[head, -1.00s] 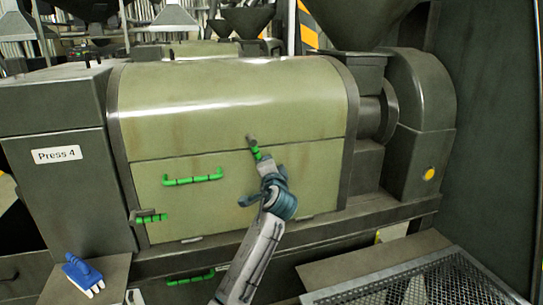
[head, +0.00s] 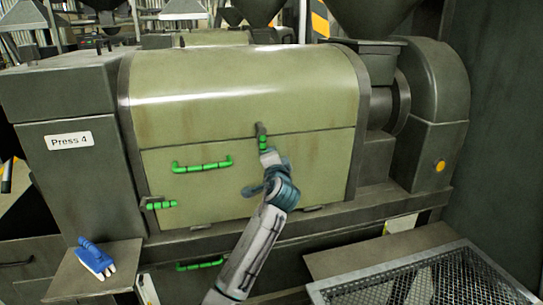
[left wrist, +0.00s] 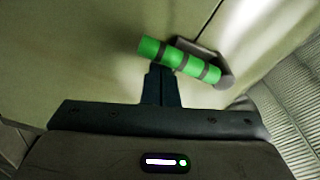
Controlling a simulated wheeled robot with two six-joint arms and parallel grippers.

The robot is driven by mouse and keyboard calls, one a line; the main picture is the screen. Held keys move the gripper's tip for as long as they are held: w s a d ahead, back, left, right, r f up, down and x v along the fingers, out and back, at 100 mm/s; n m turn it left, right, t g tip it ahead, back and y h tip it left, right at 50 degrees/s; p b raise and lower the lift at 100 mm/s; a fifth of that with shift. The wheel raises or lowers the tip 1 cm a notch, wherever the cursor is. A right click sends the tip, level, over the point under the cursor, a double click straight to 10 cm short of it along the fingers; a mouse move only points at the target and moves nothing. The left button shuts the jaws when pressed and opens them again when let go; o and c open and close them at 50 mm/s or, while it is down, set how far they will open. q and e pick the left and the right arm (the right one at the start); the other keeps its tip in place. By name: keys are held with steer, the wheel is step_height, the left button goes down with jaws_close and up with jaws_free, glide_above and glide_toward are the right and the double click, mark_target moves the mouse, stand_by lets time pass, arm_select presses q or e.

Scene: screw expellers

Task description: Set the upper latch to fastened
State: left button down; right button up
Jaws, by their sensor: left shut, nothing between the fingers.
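The upper latch (head: 262,141) is on the seam between the cover and the lower front panel of Press 4. Its green grip hangs nearly straight down from a dark grey pivot across the seam. In the left wrist view the banded green grip (left wrist: 178,59) lies slantwise, its grey pivot end at right. My left gripper (head: 269,158) is shut and empty, just below the grip. In the left wrist view its closed fingers (left wrist: 160,78) are at the grip's edge, touching or very near it. My right gripper is not in view.
A green bar handle (head: 202,165) and a lower-left latch (head: 160,204) with a sideways green grip are on the same panel. Another green handle (head: 200,264) is below. A blue glove (head: 95,258) lies on a ledge at left. A mesh tray (head: 420,285) is at lower right.

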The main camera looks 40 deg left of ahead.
arm_select(q)
steer(key=b+v, duration=0.3)
steer(key=v, duration=0.7)
steer(key=shift+s+d+b, duration=0.25)
steer(key=shift+s+b, duration=0.1)
